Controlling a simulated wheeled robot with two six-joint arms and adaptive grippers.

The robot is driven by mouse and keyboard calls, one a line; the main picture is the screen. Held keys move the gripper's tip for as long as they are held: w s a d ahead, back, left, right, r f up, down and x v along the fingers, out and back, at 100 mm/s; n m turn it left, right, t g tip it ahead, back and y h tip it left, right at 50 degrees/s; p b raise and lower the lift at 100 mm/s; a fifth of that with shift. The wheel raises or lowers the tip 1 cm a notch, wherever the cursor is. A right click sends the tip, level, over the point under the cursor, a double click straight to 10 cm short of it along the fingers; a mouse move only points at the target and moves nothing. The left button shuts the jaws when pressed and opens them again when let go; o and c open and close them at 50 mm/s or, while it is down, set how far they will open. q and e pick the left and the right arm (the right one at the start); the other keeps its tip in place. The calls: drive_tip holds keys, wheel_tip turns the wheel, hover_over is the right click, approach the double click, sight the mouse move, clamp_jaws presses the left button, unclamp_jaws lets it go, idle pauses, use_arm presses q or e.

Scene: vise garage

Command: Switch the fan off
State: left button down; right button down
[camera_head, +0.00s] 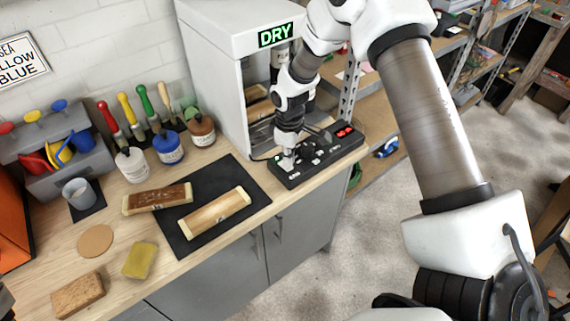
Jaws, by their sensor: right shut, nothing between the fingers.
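A black control panel (322,158) lies at the right end of the workbench, in front of a white cabinet (215,50) with a lit green "DRY" sign (276,35). The panel has several small labelled switches, a green light at its left end and red lights (345,131) at its right end. My right gripper (288,163) is shut and empty, pointing down at the left part of the panel. It hides part of the panel, and I cannot tell whether it touches a switch. No fan can be made out clearly.
A black mat (228,177) with a wooden block (214,211) on it lies left of the panel. Another block (157,198), paint jars (168,147), brushes and a yellow sponge (140,260) stand further left.

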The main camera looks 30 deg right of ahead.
drive_tip(key=shift+f+b, duration=0.5)
drive_tip(key=shift+f, duration=0.45)
idle(0.3)
drive_tip(key=shift+r, duration=0.15)
wheel_tip(320, 180, up, 2)
drive_tip(key=shift+w+r+p, duration=0.1)
drive_tip(key=shift+p, duration=1.1)
wheel_tip(320, 180, up, 5)
drive_tip(key=p, duration=0.3)
drive_tip(key=shift+f+p, duration=0.2)
drive_tip(key=shift+p, duration=0.2)
drive_tip(key=shift+f, duration=0.15)
